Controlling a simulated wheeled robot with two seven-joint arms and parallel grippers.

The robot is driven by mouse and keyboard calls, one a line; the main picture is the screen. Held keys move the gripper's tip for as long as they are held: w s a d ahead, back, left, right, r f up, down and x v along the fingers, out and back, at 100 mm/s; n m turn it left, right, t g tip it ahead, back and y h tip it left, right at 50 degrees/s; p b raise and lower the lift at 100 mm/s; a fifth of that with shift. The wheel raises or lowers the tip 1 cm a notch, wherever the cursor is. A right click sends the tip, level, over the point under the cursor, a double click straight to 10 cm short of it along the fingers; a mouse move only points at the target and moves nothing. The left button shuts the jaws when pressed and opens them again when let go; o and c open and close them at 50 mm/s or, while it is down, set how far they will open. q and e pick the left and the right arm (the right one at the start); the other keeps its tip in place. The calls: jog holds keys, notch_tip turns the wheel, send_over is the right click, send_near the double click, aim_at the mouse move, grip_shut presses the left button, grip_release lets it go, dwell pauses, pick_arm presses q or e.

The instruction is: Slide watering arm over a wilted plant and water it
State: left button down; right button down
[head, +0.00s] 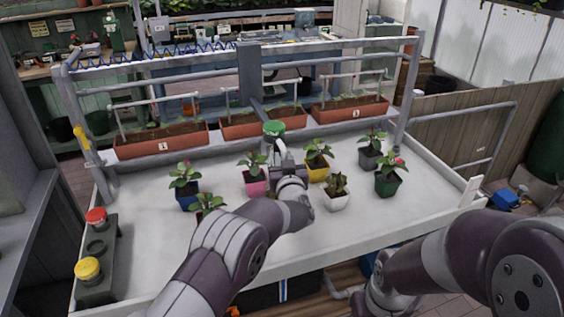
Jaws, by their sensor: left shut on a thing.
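The watering arm (257,108) reaches toward me from a grey carriage (248,72) on the frame's rail and ends in a green-topped head (273,128). My left gripper (280,146) is shut on the green-topped head; its fingers are small and partly hidden. Several potted plants stand on the white table: blue pot (187,202), pink pot (256,188), yellow pot (317,174), white pot (336,201), dark grey pot (369,160) and green pot (387,187). The white pot's plant (336,184) looks low and flowerless; wilting is hard to tell. My right gripper is out of view.
A plant (208,201) is partly hidden behind my left arm. Numbered brown planters (162,147) line the table's back. A grey box with red (96,216) and yellow (88,268) buttons sits at left. The table's white rim (440,212) bounds the right side.

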pick_arm(q)
jog(key=shift+d, duration=0.2)
jog(key=c, duration=1.1)
grip_release()
jog(key=shift+c, duration=0.2)
jog(key=shift+w, duration=0.1)
jog(key=s+b, duration=0.2)
jog(key=s, duration=1)
jog(key=shift+s+d, duration=0.35)
jog(key=shift+d, duration=0.1)
